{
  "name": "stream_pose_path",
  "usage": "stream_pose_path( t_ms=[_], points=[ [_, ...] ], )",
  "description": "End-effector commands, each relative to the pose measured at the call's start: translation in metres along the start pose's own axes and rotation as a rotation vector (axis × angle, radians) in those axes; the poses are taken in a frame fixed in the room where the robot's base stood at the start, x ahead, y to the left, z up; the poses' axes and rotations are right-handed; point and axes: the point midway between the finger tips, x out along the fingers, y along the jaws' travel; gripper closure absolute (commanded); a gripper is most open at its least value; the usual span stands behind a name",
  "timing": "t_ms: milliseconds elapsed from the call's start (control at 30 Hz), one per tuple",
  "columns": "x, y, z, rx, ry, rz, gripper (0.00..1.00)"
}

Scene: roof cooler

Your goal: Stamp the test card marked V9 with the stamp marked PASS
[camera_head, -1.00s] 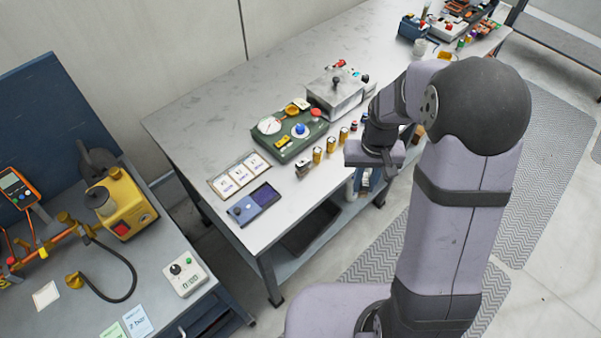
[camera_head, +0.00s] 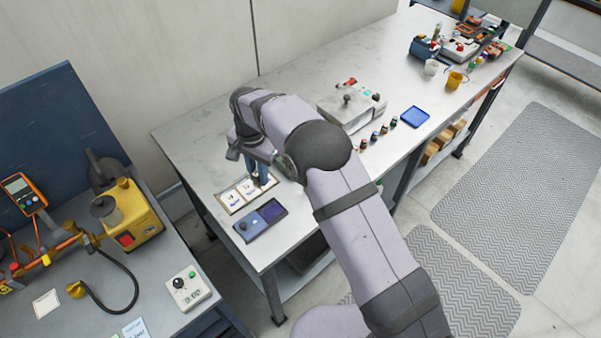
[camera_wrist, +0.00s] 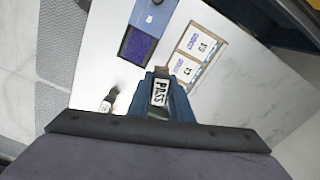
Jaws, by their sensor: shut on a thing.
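My gripper (camera_head: 259,178) is shut on the PASS stamp (camera_wrist: 160,93), whose white label reads PASS in the wrist view. It holds the stamp over the right end of the card tray (camera_head: 222,203). Two white cards show in the tray: the left card (camera_head: 232,198) and the middle card (camera_head: 247,189). They also show in the wrist view, as the upper card (camera_wrist: 194,43) and the lower card (camera_wrist: 186,69). The stamp and gripper largely hide the right card. The card marks are too small to read surely, so I cannot tell which is V9. Whether the stamp touches a card is hidden.
An ink pad (camera_head: 270,211) with a dark purple face lies open in front of the tray. Another small stamp (camera_wrist: 107,102) stands nearby. A grey metal box (camera_head: 348,108), several small bottles and a blue tray (camera_head: 415,117) are farther right.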

Motion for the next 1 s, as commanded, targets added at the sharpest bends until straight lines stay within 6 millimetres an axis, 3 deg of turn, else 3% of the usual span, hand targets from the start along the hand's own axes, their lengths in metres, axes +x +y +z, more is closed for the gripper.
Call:
stream_pose_path(
  t_ms=[100, 300, 667, 1000],
  points=[
    [0.006, -0.029, 0.026, 0.044, 0.001, -0.001, 1.0],
    [0.011, -0.053, 0.053, 0.1, 0.001, -0.001, 1.0],
    [0.014, -0.06, 0.061, 0.119, 0.001, -0.001, 1.0],
    [0.033, -0.059, 0.061, 0.119, 0.001, -0.001, 1.0]
  ],
)
